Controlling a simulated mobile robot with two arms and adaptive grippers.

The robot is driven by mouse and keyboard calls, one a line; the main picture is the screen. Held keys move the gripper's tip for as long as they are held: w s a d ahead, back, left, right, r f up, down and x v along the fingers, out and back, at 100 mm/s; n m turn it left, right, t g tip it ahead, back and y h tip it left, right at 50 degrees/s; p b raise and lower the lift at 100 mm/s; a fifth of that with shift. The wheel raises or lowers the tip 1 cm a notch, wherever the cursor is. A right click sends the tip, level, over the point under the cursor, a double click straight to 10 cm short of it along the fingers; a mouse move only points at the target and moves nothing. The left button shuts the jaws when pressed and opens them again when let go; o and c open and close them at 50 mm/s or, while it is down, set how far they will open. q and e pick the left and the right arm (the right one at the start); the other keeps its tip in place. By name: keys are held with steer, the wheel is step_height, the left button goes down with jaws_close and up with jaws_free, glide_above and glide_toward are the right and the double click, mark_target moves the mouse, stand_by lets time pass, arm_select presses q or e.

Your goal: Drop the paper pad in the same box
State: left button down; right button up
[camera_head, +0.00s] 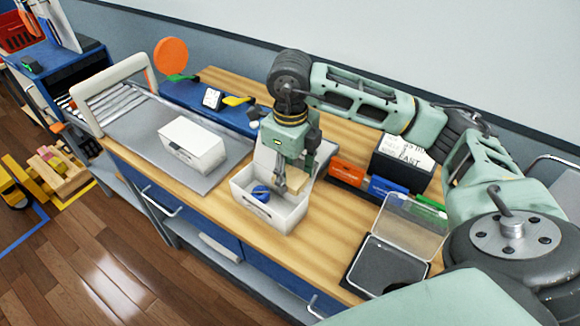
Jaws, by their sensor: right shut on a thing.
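My right gripper (283,187) points down over an open white box (284,222) on the wooden bench. It is shut on a small pale yellow pad (298,178), which is at the right rear of the box, at or just above its rim. I cannot tell whether the pad touches the box. A blue object (261,193) lies inside the box at the left. The box's raised lid stands behind, partly hidden by my gripper. My left gripper is not in view.
A closed white box (193,145) sits on a grey mat to the left. To the right are a clear-lidded case (390,262), coloured blocks and a black holder with a white card (402,153). A blue tray with small items lies behind.

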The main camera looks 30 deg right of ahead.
mark_target(290, 175)
steer(key=shift+f, duration=0.4)
steer(key=o, duration=0.8)
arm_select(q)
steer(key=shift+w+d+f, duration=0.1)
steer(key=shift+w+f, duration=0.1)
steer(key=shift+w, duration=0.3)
arm_select(e)
steer(key=shift+r, duration=0.25)
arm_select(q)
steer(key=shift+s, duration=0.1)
arm_select(e)
step_height(290, 175, up, 12)
steer(key=shift+f, duration=0.25)
